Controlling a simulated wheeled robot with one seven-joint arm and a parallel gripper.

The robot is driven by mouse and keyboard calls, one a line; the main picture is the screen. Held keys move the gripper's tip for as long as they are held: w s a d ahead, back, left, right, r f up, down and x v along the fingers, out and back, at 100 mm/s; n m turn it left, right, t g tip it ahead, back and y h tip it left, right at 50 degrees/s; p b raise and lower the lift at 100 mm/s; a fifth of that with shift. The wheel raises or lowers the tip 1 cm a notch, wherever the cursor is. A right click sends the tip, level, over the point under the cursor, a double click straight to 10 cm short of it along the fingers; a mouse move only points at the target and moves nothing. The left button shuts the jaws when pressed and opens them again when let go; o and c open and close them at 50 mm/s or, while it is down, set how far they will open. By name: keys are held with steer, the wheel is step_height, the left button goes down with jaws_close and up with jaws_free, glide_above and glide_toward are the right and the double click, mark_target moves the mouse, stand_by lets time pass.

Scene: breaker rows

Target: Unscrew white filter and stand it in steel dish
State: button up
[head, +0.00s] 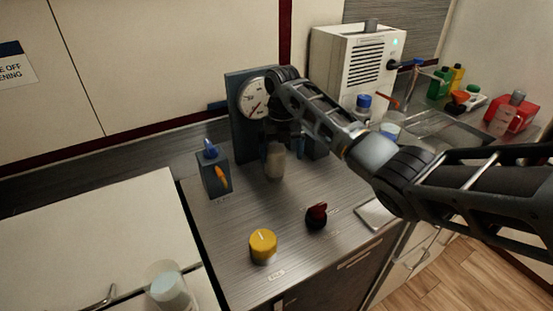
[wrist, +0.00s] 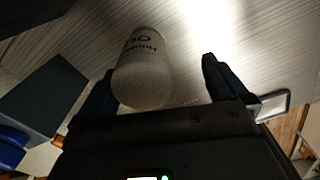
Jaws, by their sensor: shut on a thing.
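The white filter (head: 275,161) is a pale cylinder below the gauge panel, upright in the head view. In the wrist view the white filter (wrist: 142,78), with dark print on its side, lies between the fingers. My gripper (head: 277,148) comes down over it from above and is shut on it; in the wrist view my gripper (wrist: 158,66) shows a finger on each side. Its upper end is hidden, so I cannot tell if it is still threaded in. A shallow steel dish (head: 374,215) lies at the counter's right front edge.
A grey box with an orange lever (head: 215,176) is left of the filter. A white machine (head: 355,65) stands behind. The counter centre is mostly clear.

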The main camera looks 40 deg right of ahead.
mark_target(271, 146)
steer(key=o, duration=0.6)
steer(key=n, duration=0.1)
steer(key=w+a+n, duration=0.1)
steer(key=n, duration=0.1)
steer(key=shift+w+a+r+n, duration=0.25)
steer(key=shift+a+r+n, duration=0.05)
steer(key=shift+r+n, duration=0.1)
steer(key=shift+r+m+p, duration=0.1)
steer(key=shift+m+p, duration=0.2)
steer(key=shift+m, duration=0.3)
steer(key=m, duration=0.2)
steer(key=shift+w+m, duration=0.1)
steer(key=shift+m, duration=0.2)
steer(key=m, duration=0.4)
steer(key=shift+w+a+f, duration=0.1)
steer(key=shift+w+f, duration=0.25)
steer(key=shift+w, duration=0.05)
steer(key=m, duration=0.5)
steer(key=shift+s+f+m, duration=0.15)
steer(key=shift+s+m, duration=0.1)
steer(key=shift+m, duration=0.15)
steer(key=m, duration=0.5)
steer(key=shift+s+d, duration=0.2)
steer(key=shift+d, duration=0.05)
